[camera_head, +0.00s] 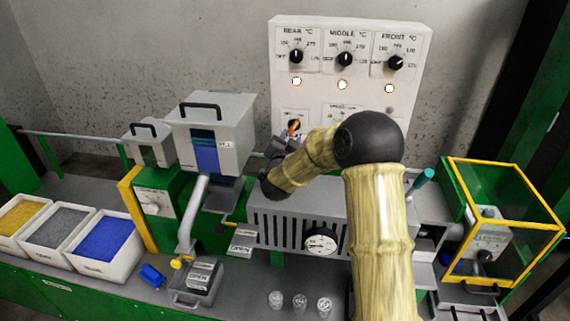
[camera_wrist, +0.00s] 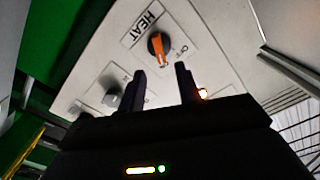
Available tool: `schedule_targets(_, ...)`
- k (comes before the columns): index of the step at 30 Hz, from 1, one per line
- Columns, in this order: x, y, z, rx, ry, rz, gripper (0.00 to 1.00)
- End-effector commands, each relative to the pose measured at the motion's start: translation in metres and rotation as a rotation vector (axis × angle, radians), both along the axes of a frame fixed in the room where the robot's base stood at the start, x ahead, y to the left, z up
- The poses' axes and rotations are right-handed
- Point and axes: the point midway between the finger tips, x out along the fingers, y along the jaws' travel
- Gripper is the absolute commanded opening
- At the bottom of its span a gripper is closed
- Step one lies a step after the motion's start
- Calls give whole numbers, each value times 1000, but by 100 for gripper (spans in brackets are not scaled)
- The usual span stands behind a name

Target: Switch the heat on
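The HEAT switch is a dark round knob with an orange grip bar (camera_wrist: 158,48) on a white panel in the wrist view. "HEAT" and "OFF" labels sit beside it; I cannot tell for certain which setting the bar points to. In the head view the orange knob (camera_head: 293,126) is low on the left of the upright control panel (camera_head: 320,32). My gripper (camera_wrist: 161,72) is open and empty, its two dark fingers spaced apart just short of the knob, which lies beyond the gap. In the head view my gripper (camera_head: 282,143) is just below the knob, partly hidden by my arm.
Above are the REAR (camera_head: 296,56), MIDDLE (camera_head: 345,58) and FRONT (camera_head: 395,62) dials, with lit lamps below. A grey knob (camera_wrist: 112,96) and a lit lamp (camera_wrist: 203,94) are near my fingers. The slotted grey barrel housing (camera_head: 280,228) lies under my arm.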

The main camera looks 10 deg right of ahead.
Motion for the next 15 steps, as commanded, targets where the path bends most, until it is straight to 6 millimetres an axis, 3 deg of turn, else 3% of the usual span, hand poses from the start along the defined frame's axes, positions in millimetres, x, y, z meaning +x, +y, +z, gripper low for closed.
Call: schedule_targets(15,-93,30,-1,-1,-1,2,34)
